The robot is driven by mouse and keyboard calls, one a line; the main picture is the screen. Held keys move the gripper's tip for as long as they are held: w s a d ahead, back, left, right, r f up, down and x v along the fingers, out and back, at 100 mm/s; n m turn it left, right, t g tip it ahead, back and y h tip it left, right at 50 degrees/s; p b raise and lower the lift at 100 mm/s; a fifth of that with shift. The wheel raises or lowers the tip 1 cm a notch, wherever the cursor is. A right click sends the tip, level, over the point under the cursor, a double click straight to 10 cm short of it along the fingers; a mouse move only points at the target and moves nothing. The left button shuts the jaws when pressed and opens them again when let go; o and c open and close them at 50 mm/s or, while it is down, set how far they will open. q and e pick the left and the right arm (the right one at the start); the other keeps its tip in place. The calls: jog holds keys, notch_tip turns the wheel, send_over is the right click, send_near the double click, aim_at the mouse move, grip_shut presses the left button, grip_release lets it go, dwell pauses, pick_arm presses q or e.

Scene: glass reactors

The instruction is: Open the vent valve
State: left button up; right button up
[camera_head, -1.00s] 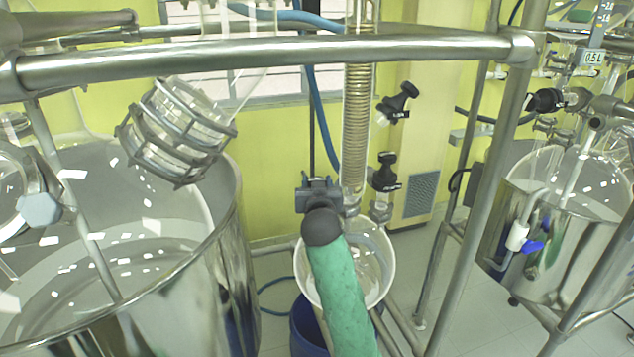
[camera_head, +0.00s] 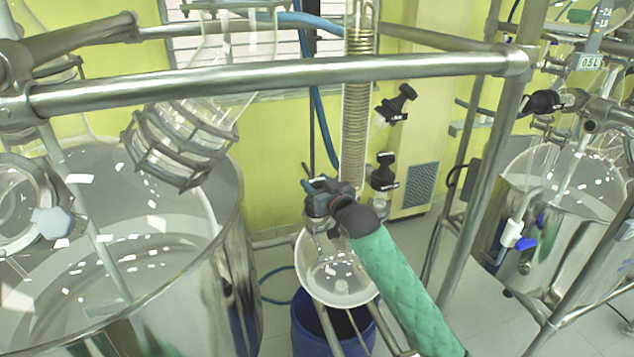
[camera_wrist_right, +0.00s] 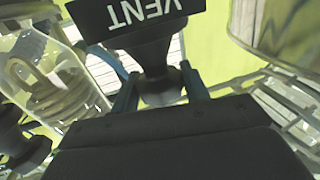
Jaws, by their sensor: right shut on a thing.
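The vent valve's black handle (camera_wrist_right: 150,52) is close in the right wrist view, with a label plate (camera_wrist_right: 125,12) reading VENT upside down. My right gripper (camera_wrist_right: 160,90) has a finger on each side of the handle's narrower lower part and is shut on it. In the head view my right gripper (camera_head: 321,197) is at the lower end of the glass coil column (camera_head: 356,115). There the valve cannot be told apart from the dark gripper. My left gripper is not in view.
Two other black valves, an upper one (camera_head: 396,104) and a lower one (camera_head: 384,172), are right of the column. A metal rail (camera_head: 270,78) crosses in front; a steel vessel (camera_head: 225,270) stands left.

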jog(key=shift+d+n+g+y, duration=0.1)
jog(key=shift+n+g+y, duration=0.4)
jog(key=shift+n+y, duration=0.25)
jog(key=shift+n+g+y+b, duration=0.45)
jog(key=shift+g+y+b, duration=0.15)
jog(key=shift+y+b, duration=0.15)
jog(key=o, duration=0.8)
jog(key=shift+c, duration=0.2)
